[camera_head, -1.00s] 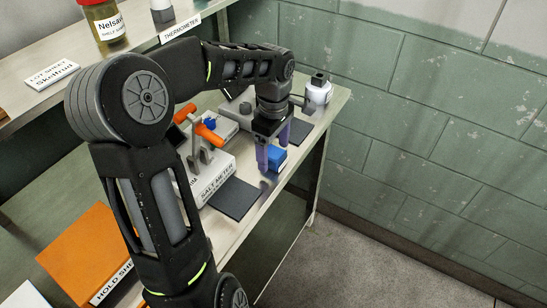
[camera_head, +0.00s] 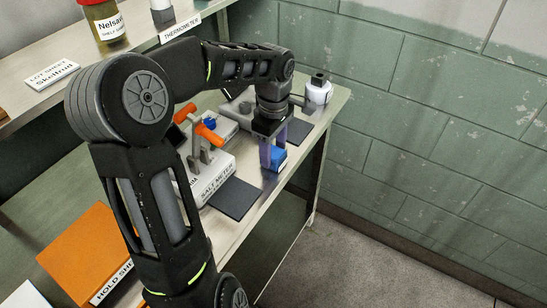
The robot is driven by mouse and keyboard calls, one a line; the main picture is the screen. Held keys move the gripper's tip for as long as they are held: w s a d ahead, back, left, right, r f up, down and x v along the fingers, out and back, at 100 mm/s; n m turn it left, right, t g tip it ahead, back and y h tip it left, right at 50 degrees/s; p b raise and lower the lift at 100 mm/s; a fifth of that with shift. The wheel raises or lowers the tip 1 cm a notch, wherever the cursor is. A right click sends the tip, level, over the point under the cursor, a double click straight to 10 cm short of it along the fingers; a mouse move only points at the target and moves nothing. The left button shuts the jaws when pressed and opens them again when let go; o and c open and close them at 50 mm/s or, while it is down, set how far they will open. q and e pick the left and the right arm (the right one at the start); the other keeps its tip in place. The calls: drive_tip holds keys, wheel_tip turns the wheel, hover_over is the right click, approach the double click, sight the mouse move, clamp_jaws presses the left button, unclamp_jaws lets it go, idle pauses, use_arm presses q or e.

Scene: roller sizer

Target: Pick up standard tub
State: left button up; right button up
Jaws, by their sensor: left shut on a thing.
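A small blue tub (camera_head: 278,159) is at the right edge of the narrow bench; I take it for the standard tub, though no label on it is readable. My left gripper (camera_head: 272,156) points down over it, with its purple fingers shut on the tub. The fingers hide part of the tub. I cannot tell whether it touches the bench or is slightly raised. My right gripper is not in view.
A salt meter (camera_head: 212,183) with orange handles stands left of the tub, with a dark mat (camera_head: 235,198) before it. A white bottle-like item (camera_head: 318,91) and another dark mat (camera_head: 299,130) lie beyond. A green block wall (camera_head: 400,130) is at right.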

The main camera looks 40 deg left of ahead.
use_arm(q)
drive_tip(key=shift+c, duration=0.6)
drive_tip(key=shift+r, duration=0.1)
wheel_tip(320, 180, up, 10)
idle(0.9)
drive_tip(key=w+d+f+m, duration=0.4)
drive_tip(key=d+f+m, duration=0.3)
drive_tip(key=d+m, duration=0.1)
drive_tip(key=w+d+f+m, duration=0.4)
drive_tip(key=d+f+m, duration=0.3)
drive_tip(key=d+m, duration=0.2)
drive_tip(key=shift+w+d+m, duration=0.15)
drive_tip(key=shift+d+m, duration=0.1)
drive_tip(key=shift+m, duration=0.85)
drive_tip(key=shift+f, duration=0.1)
